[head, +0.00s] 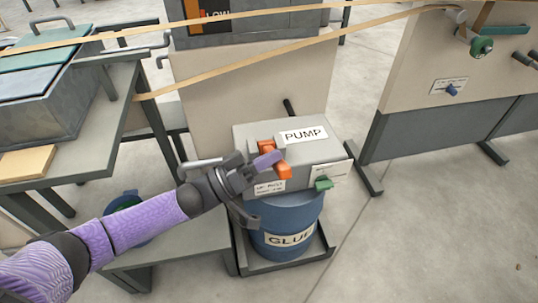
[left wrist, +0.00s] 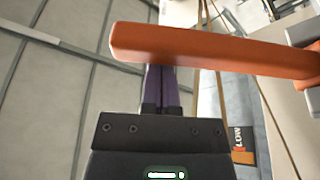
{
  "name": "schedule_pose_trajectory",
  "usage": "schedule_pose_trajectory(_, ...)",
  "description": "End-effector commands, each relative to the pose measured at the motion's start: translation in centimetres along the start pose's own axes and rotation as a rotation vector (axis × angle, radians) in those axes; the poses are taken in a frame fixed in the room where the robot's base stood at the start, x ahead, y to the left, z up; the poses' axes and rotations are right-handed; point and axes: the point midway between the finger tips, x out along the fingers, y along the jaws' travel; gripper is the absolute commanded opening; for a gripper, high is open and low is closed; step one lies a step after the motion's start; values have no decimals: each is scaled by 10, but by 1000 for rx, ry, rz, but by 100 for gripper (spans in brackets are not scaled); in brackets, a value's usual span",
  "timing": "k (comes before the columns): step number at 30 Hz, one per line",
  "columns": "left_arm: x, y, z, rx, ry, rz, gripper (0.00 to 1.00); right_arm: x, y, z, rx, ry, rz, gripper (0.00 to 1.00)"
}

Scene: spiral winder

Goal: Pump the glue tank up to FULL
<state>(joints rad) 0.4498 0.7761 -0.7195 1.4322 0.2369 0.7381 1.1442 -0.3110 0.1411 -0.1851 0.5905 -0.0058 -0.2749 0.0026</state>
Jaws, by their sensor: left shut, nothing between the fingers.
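The grey pump box (head: 310,155) with a PUMP label (head: 303,135) sits on top of the blue glue drum (head: 285,222). An orange lever (head: 284,171) stands at its front left; in the left wrist view the lever (left wrist: 205,48) crosses the upper picture. My left gripper (head: 266,160) is shut and empty, its purple fingers at the lever. In the left wrist view the fingers (left wrist: 161,90) meet the lever's lower edge, and their tips are hidden there. I cannot tell whether they touch. The level display (head: 213,15) shows orange and LOW. My right gripper is out of view.
A green knob (head: 323,183) is on the pump box's front right. Tan strips (head: 270,57) run across above the pump. A grey table (head: 70,150) with a metal bin stands at left. A beige panel (head: 455,65) stands at right. Floor at lower right is clear.

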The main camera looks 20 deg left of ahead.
Motion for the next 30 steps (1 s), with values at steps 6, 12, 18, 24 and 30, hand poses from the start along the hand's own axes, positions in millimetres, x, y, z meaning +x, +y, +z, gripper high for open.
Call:
schedule_pose_trajectory(6,-4,-1,12,55,-2,18,0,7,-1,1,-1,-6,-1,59)
schedule_pose_trajectory(12,-12,-2,34,180,-3,62,0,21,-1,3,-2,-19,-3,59)
schedule_pose_trajectory(18,-20,-6,57,322,-3,111,0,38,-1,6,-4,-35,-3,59)
schedule_pose_trajectory(24,-26,-10,74,442,-3,153,0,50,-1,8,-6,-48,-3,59)
schedule_pose_trajectory(30,-29,-14,84,457,-2,159,0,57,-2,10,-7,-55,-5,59)
